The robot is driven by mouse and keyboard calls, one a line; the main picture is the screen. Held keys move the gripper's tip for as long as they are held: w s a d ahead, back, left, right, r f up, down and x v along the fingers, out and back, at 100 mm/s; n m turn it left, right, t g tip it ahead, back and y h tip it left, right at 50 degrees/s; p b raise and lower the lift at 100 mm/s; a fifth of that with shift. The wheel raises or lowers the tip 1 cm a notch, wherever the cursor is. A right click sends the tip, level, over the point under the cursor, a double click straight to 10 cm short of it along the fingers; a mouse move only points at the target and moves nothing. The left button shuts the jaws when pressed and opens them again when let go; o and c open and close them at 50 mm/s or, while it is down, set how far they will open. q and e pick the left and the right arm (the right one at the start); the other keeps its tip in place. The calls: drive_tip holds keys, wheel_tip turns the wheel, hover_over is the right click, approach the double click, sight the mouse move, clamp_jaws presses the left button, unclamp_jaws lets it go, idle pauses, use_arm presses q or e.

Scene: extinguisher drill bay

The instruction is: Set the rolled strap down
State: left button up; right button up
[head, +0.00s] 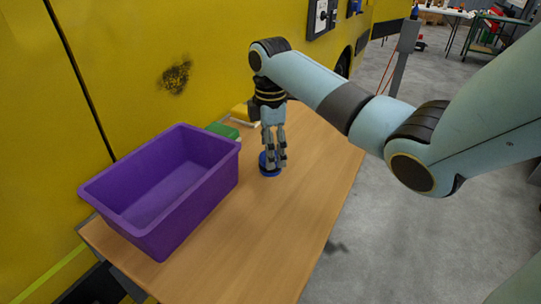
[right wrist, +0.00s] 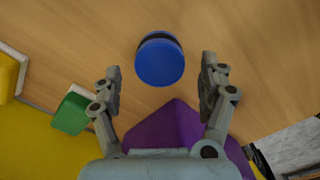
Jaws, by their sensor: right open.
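The rolled strap (head: 269,170) is a blue roll on the wooden table, to the right of the purple bin. My right gripper (head: 275,160) points down directly over it in the head view and hides part of it. In the right wrist view the strap (right wrist: 160,60) shows as a blue disc with a dark band along one side. My right gripper (right wrist: 161,82) is open there, its fingers apart on either side, with clear gaps to the strap. My left gripper is in neither view.
An empty purple bin (head: 210,190) stands on the wooden table (head: 262,235). A green block (head: 222,130) and a yellow item (head: 240,112) lie behind it near the yellow vehicle wall (head: 130,75). The front and right of the table are clear.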

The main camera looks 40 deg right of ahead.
wheel_tip(320, 180, up, 9)
idle(0.8)
